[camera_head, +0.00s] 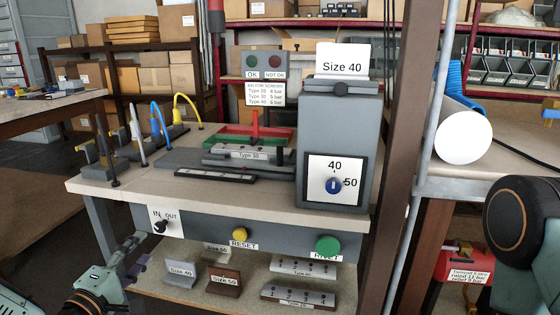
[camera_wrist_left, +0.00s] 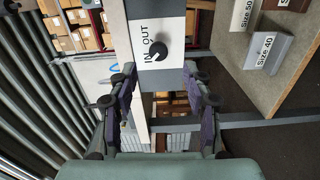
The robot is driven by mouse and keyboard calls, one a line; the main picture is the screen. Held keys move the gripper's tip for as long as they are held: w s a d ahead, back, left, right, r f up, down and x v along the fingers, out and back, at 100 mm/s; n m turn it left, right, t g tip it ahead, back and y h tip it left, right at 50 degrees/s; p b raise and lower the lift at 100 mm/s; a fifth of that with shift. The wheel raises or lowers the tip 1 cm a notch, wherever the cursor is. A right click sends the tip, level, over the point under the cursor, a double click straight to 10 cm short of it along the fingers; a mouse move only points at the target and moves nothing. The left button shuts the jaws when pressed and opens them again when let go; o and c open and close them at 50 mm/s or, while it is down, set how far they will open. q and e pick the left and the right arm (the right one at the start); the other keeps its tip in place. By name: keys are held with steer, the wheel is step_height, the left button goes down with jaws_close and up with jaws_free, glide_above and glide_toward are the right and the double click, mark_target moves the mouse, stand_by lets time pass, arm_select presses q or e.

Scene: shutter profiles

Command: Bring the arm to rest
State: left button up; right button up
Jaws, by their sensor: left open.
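My left gripper (camera_head: 139,251) is at the lower left in the head view, in front of the workbench's left front corner. In the left wrist view the left gripper (camera_wrist_left: 159,72) is open, with nothing between its purple-padded fingers. Beyond the fingertips is the white IN/OUT plate (camera_wrist_left: 172,24) with its black knob (camera_wrist_left: 157,50); the fingers appear apart from it. In the head view the knob (camera_head: 161,226) sits on the bench front, up and right of the gripper. My right gripper is not in view; only part of my right arm shows at the right edge.
The workbench (camera_head: 95,184) carries a grey machine (camera_head: 340,125) marked Size 40 and a Type 30 profile block (camera_head: 243,152). A yellow RESET button (camera_head: 239,234) and green button (camera_head: 327,245) are on its front. Size blocks (camera_head: 181,273) stand on the shelf below. A brown post (camera_head: 402,130) rises right.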

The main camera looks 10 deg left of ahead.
arm_select(q)
steer(key=s+d+f+m+g+p, duration=0.3)
steer(key=s+d+f+m+g, duration=0.65)
steer(key=f, duration=0.35)
steer(key=s+d+f+m+g+p, duration=0.1)
steer(key=s+d+m+g+p, duration=0.1)
steer(key=s, duration=0.9)
steer(key=s+d+f+m+g+y+p, duration=0.1)
steer(key=s+g, duration=0.5)
steer(key=s, duration=0.6)
steer(key=d+m+p, duration=0.1)
steer(key=m+p, duration=0.1)
steer(key=m, duration=0.1)
steer(key=shift+m+y, duration=0.3)
steer(key=shift+m, duration=0.05)
